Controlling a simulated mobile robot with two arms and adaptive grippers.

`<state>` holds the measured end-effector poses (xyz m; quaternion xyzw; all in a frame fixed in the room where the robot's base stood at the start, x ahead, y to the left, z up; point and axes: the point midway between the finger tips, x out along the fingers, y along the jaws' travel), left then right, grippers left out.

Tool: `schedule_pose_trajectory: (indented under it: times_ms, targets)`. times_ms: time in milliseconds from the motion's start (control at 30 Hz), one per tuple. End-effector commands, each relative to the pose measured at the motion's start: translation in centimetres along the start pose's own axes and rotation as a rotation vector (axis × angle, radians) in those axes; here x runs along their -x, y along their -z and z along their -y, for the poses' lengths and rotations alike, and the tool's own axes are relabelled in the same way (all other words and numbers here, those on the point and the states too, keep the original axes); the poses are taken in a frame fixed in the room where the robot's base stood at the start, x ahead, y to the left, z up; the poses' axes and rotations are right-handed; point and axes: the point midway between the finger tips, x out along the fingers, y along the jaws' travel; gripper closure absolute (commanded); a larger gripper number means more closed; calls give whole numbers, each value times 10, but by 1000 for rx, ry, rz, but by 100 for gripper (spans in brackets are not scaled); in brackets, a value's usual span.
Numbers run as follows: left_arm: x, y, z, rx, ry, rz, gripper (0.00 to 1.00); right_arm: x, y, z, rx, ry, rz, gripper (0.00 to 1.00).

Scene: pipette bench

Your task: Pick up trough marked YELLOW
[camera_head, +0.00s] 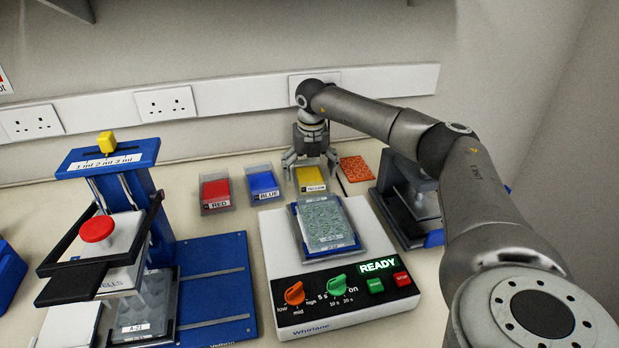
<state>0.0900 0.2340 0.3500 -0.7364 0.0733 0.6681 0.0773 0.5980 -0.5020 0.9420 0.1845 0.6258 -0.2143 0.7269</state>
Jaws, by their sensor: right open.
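The trough marked YELLOW (311,182) stands on the bench behind the white machine, at the right end of a row of troughs. Its yellow inside and front label show, while its back part is hidden by my gripper. My right gripper (311,166) is open and points down over the back of this trough, with its fingers spread. I cannot tell whether the fingers touch the trough. My left gripper is not in view.
The RED trough (215,191) and BLUE trough (263,183) stand left of the yellow one. A white Whirlane machine (290,262) reading READY carries a plate (325,222) in front. An orange piece (356,168) lies to the right. A blue pipetting stand (160,225) is at left.

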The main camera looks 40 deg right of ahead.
Motion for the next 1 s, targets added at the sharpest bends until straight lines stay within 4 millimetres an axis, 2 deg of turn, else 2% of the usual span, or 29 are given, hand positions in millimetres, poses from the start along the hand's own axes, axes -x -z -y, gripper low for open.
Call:
schedule_pose_trajectory:
  times_ms: [200, 600, 1000]
  targets:
    - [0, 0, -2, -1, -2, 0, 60, -1, 0, 0, 0, 0, 0, 7]
    - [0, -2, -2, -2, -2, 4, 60, 0, 0, 0, 0, 0, 0, 58]
    - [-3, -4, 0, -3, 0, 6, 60, 8, -2, 0, 0, -1, 2, 58]
